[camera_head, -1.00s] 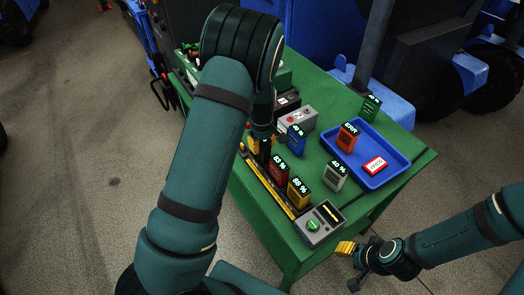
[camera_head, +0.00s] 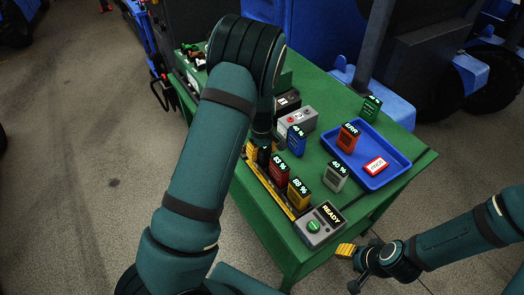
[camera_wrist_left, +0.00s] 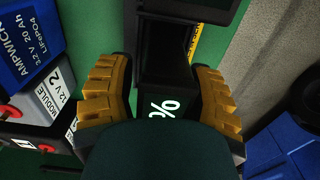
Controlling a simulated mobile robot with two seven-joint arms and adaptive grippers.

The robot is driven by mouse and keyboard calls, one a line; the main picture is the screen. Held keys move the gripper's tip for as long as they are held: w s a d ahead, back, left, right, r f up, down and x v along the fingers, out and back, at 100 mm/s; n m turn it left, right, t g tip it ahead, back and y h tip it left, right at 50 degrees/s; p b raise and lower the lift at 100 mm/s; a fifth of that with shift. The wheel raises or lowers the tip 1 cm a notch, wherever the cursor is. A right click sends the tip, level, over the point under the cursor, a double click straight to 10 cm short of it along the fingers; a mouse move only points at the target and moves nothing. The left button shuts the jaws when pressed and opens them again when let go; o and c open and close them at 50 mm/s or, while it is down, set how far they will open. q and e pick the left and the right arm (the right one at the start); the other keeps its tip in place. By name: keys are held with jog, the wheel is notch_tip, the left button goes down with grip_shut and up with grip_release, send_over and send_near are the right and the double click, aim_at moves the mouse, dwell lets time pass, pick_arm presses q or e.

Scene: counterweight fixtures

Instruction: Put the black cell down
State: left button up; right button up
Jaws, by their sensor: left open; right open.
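The black cell (camera_wrist_left: 163,107) shows between my left fingers in the left wrist view, with a lit % sign on its end. My left gripper (camera_wrist_left: 160,98) is open, with one yellow finger on each side of the cell. In the head view my left gripper (camera_head: 256,154) is low at the far end of the charging rail (camera_head: 269,190), mostly behind my arm. The black cell is hidden there, and I cannot tell how deep it sits. My right gripper (camera_head: 346,250) is open and empty beside the table's front right.
A red cell (camera_head: 279,172) and a yellow cell (camera_head: 298,195) stand along the rail, before a READY display (camera_head: 328,213). Blue (camera_head: 296,141) and grey (camera_head: 335,177) cells stand behind. A blue tray (camera_head: 375,184) holds an orange cell (camera_head: 347,137) and a red-and-white item (camera_head: 375,166).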

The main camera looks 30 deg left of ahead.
pick_arm(q)
notch_tip(320, 180, up, 12)
jog(key=shift+r+p, duration=0.15)
jog(key=shift+p, duration=0.85)
